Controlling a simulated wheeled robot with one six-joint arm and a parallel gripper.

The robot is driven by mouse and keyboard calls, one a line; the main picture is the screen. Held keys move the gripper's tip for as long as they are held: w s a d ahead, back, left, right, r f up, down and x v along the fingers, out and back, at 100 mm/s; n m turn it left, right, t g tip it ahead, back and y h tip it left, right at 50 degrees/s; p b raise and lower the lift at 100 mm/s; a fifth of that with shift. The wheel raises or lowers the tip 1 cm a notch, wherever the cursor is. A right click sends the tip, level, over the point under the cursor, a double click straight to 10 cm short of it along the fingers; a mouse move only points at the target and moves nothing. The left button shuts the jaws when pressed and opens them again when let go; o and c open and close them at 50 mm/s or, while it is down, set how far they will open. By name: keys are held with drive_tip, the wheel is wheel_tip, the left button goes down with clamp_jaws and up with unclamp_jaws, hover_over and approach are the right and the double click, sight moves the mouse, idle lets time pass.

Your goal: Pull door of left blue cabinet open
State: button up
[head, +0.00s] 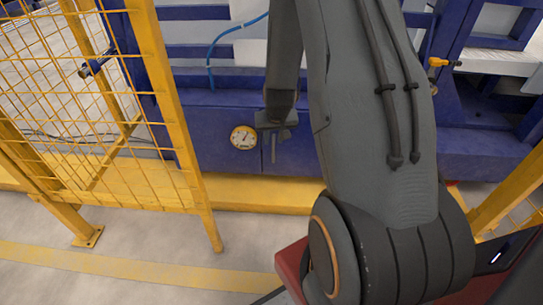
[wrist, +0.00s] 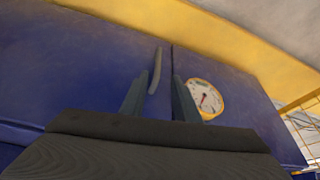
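The blue cabinet (head: 215,130) stands low behind the yellow fence, with its door front closed. A slim grey vertical handle (head: 273,147) sits just right of a dark vertical seam. In the wrist view the picture is turned over, and the handle (wrist: 155,72) shows left of the seam, ahead of the fingers. My gripper (wrist: 161,82) is open, its two fingers apart with nothing held between them. In the head view my gripper (head: 277,122) hangs in front of the cabinet near the handle's top. I cannot tell whether it touches the handle.
A round yellow-rimmed gauge (head: 243,137) is on the cabinet left of the seam; it also shows in the wrist view (wrist: 204,98). A yellow mesh fence (head: 165,90) stands at left. A yellow ledge (head: 262,190) runs below the cabinet. Open floor lies at front left.

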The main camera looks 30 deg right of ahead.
sight(274, 147)
drive_tip(key=shift+d+x, duration=0.2)
drive_tip(key=shift+x, duration=0.8)
drive_tip(key=shift+b+x, duration=1.5)
drive_tip(key=shift+x, duration=2.05)
drive_tip(key=shift+d, duration=0.1)
drive_tip(key=shift+c, duration=0.5)
clamp_jaws()
